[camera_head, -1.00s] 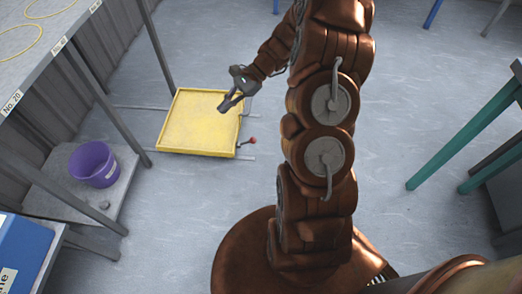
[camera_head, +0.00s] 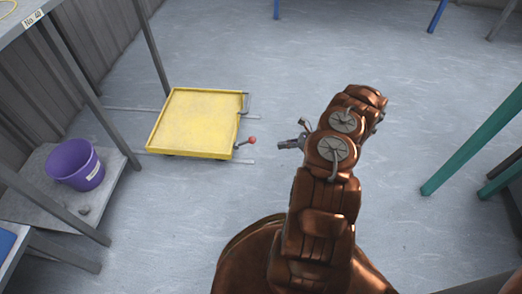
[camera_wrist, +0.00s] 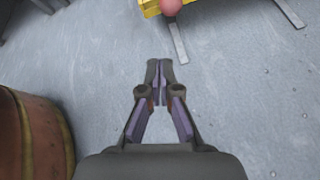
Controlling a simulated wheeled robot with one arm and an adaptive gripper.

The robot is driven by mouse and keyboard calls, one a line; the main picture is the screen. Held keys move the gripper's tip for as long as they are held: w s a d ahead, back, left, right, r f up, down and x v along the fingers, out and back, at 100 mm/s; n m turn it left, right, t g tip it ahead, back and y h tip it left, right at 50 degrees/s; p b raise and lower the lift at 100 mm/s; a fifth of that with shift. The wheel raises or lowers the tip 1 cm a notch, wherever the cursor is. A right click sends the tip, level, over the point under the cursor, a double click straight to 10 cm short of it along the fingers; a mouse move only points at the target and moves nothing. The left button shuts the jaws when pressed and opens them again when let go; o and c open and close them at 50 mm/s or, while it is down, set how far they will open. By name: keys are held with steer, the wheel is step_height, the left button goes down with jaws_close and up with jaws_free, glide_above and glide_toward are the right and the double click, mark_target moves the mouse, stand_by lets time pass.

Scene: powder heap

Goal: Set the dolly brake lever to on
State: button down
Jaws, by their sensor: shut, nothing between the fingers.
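The yellow dolly (camera_head: 190,154) stands on the floor, left of centre in the head view. Its brake lever (camera_head: 251,140), with a red ball knob, sticks out at its right front corner. My gripper (camera_head: 280,145) is to the right of the knob, apart from it. In the wrist view my gripper (camera_wrist: 160,64) is shut and empty, its fingertips together over bare floor. The knob (camera_wrist: 171,6) shows at the top edge, beyond the fingertips, with a yellow strip of the dolly (camera_wrist: 150,9) beside it. I cannot read any brake marking.
A purple bucket (camera_head: 76,165) stands on a low grey shelf (camera_head: 112,215) at left, beneath a workbench. Thin grey rails (camera_head: 140,109) run along the floor at the dolly. Teal table legs (camera_head: 470,145) stand at right. The floor around my gripper is clear.

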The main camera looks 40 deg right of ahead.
steer(key=f, duration=0.1)
steer(key=s+d+f, duration=0.1)
steer(key=shift+d+f+m, duration=0.15)
steer(key=shift+f+m, duration=0.15)
steer(key=shift+m, duration=0.1)
steer(key=b, duration=0.6)
glide_toward(245, 142)
steer(key=shift+w+a+f, duration=0.15)
steer(key=shift+a+f, duration=0.15)
steer(key=shift+f, duration=0.4)
steer(key=shift+w+a+f, duration=0.1)
steer(key=shift+a+f, duration=0.25)
steer(key=shift+f, duration=0.35)
steer(key=shift+w+a+f, duration=0.15)
steer(key=shift+a+f, duration=0.15)
steer(key=shift+f, duration=0.4)
steer(key=shift+r, duration=0.15)
